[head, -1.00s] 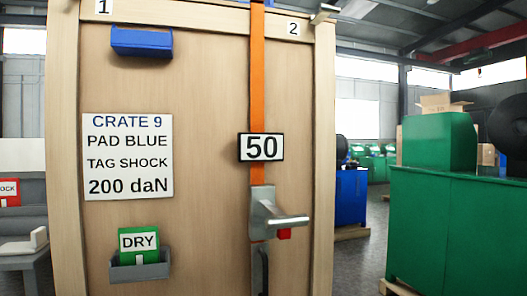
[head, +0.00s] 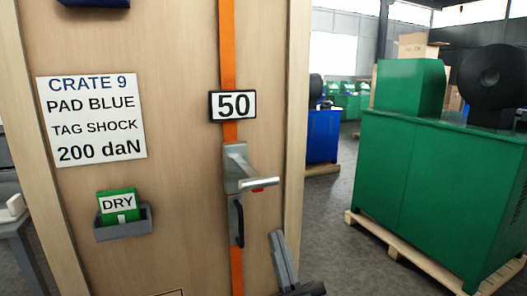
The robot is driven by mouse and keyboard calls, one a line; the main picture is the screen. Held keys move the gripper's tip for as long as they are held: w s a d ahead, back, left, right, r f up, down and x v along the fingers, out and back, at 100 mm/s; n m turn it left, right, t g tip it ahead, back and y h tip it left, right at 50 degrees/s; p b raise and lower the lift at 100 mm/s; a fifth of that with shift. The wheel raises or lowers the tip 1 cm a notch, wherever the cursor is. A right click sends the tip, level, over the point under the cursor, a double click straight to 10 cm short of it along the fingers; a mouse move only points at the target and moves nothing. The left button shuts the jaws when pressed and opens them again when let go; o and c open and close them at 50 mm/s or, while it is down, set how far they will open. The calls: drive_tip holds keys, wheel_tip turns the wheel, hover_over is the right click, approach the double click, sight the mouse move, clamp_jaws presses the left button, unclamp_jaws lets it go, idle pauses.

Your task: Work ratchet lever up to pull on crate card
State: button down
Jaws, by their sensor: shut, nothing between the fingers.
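The wooden crate (head: 170,215) fills the left and middle of the head view. Its white card (head: 92,118) reads CRATE 9, PAD BLUE, TAG SHOCK, 200 daN. An orange strap (head: 228,45) runs down the crate face, with a display (head: 232,106) reading 50. Below it is the grey ratchet with its lever (head: 259,183) sticking out to the right, roughly level. A dark handle-like loop (head: 236,220) hangs under the ratchet. My gripper (head: 278,240) is at the bottom, below and right of the lever, apart from it, shut and empty.
A grey holder (head: 125,229) on the crate bears a green DRY tag (head: 116,205). A blue pad (head: 95,2) shows at the top edge. A green machine (head: 430,180) on a pallet stands right. Grey floor (head: 340,230) is open between crate and machine.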

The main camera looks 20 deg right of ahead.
sight(265, 183)
drive_tip(key=s+r+g+p, duration=0.3)
drive_tip(key=r+p, duration=0.7)
drive_tip(key=p, duration=0.2)
drive_tip(key=shift+s+r+g, duration=0.15)
drive_tip(key=shift+s+g, duration=0.05)
drive_tip(key=shift+g, duration=0.2)
drive_tip(key=shift+a, duration=0.1)
drive_tip(key=shift+w+r, duration=0.2)
drive_tip(key=shift+w, duration=2.2)
drive_tip(key=shift+w+r, duration=0.15)
drive_tip(key=shift+w, duration=2.2)
drive_tip(key=shift+f, duration=0.1)
